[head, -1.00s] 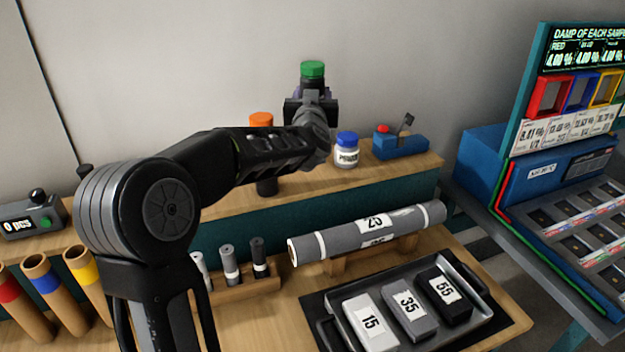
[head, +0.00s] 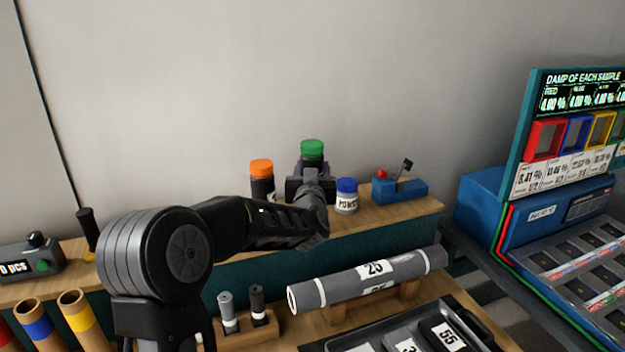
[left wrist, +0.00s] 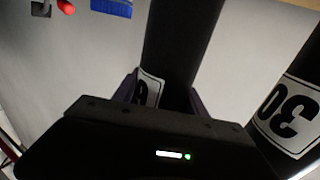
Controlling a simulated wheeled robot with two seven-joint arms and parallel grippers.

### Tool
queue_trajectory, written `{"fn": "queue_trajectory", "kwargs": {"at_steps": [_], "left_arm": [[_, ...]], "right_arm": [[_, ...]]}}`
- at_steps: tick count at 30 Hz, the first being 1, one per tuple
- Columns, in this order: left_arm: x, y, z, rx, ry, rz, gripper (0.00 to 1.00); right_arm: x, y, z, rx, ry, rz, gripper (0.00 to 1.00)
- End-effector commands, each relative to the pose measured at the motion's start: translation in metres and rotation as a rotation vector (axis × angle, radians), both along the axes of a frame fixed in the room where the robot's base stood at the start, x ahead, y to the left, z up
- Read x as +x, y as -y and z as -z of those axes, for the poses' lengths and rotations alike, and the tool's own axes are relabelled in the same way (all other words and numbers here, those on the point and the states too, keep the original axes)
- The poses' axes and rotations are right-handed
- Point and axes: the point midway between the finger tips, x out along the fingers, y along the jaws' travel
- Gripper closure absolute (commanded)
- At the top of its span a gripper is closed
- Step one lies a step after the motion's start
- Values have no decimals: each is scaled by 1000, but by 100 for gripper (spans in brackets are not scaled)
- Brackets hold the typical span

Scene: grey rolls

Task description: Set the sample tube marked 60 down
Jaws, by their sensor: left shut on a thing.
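The sample tube (head: 312,148), dark with a green cap, stands upright in my left gripper (head: 310,188), above or on the back shelf. My left gripper is shut on it. The gripper hides its lower part in the head view, so I cannot tell whether its base touches the shelf. In the left wrist view, the black tube (left wrist: 182,45) runs between the fingers (left wrist: 165,95). Its white label (left wrist: 148,90) is partly covered, with only part of one digit showing. My right gripper is not in view.
The wooden shelf (head: 405,211) holds an orange-capped jar (head: 262,185) close left, marked 30 in the wrist view (left wrist: 290,115). A blue-capped powder jar (head: 346,197) is close right, then a blue device (head: 400,191). A grey roll marked 25 (head: 335,289) lies in front, below.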

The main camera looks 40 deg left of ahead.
Motion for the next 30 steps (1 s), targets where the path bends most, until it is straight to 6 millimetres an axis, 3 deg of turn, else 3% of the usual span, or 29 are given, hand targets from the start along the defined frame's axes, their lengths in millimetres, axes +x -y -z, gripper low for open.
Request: {"fn": "queue_trajectory", "kwargs": {"at_steps": [6,17,18,26,30], "left_arm": [[0,0,27,0,-1,0,100],[0,0,31,1,0,1,100],[0,0,32,1,-1,1,49],[0,0,31,0,-1,0,28],[0,0,31,0,-1,0,28]], "right_arm": [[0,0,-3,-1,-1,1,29],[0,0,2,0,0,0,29],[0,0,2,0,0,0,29],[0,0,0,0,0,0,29],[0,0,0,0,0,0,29]]}}
